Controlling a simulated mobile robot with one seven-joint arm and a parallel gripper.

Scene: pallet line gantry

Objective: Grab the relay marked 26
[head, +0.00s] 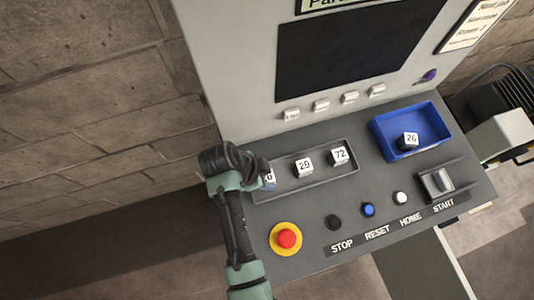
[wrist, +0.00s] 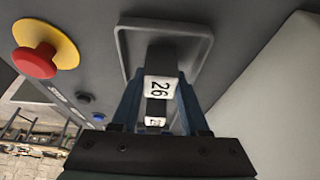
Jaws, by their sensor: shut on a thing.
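My gripper (wrist: 160,86) is shut on a white-topped relay (wrist: 158,92) whose label reads 26 sideways in the wrist view. This relay is at the left end of a grey tray (wrist: 205,42) on the console. In the head view, my wrist covers part of the held relay (head: 269,179), so only part of its label shows there. Whether it is clear of the tray floor I cannot tell. Another relay (head: 410,140), whose label also looks like 26, sits in the blue bin (head: 433,112).
Relays marked 29 (head: 304,167) and 72 (head: 340,155) stand in the grey tray, right of my gripper. A red stop button (head: 287,239) on a yellow ring is in front of the tray. Small buttons and a START switch (head: 436,184) line the front. The panel wall rises behind.

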